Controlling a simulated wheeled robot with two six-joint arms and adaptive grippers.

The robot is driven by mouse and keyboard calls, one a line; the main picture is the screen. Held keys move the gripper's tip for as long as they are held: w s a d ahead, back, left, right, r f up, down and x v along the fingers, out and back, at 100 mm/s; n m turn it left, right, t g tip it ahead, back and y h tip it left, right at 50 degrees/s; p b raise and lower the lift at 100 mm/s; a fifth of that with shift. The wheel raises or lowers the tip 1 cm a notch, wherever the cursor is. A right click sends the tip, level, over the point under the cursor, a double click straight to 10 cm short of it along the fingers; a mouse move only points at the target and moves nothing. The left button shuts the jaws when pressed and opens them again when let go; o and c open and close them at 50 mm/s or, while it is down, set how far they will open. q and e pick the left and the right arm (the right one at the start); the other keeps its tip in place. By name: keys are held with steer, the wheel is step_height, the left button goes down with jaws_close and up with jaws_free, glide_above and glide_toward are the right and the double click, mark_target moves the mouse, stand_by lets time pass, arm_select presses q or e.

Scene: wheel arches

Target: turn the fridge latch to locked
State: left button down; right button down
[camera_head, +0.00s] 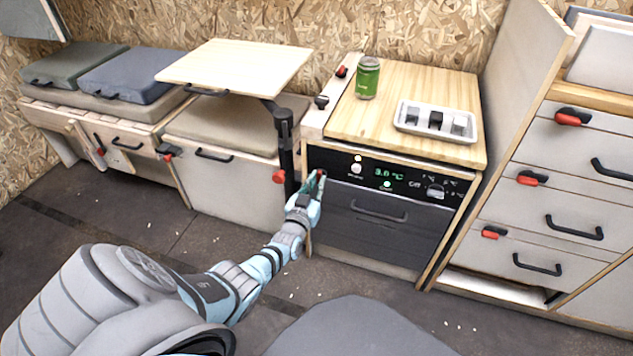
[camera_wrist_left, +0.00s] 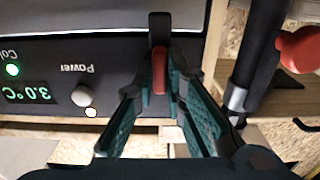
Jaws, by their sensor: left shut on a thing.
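The fridge (camera_head: 350,228) is a dark-fronted drawer unit under the wooden counter, with a control panel (camera_head: 400,181) reading about 3.0 °C. Its latch, a small black piece with a red tip, shows in the left wrist view (camera_wrist_left: 160,68) at the panel's edge beside the Power knob (camera_wrist_left: 82,96). My left gripper (camera_head: 316,184) is at the panel's left end. In the wrist view its teal fingers (camera_wrist_left: 161,90) are on both sides of the red tip, shut on it. In the head view the gripper hides most of the latch. My right gripper is not in view.
A black table post (camera_head: 286,150) with a red knob (camera_head: 279,177) stands just left of my gripper. A green can (camera_head: 368,78) and a white tray (camera_head: 402,122) are on the counter. Drawers with red latches (camera_head: 531,179) stand at the right.

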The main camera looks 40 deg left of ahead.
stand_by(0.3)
arm_select(q)
steer(key=c, duration=1.6)
jaws_free()
steer(key=shift+c, duration=0.2)
steer(key=v, duration=1.2)
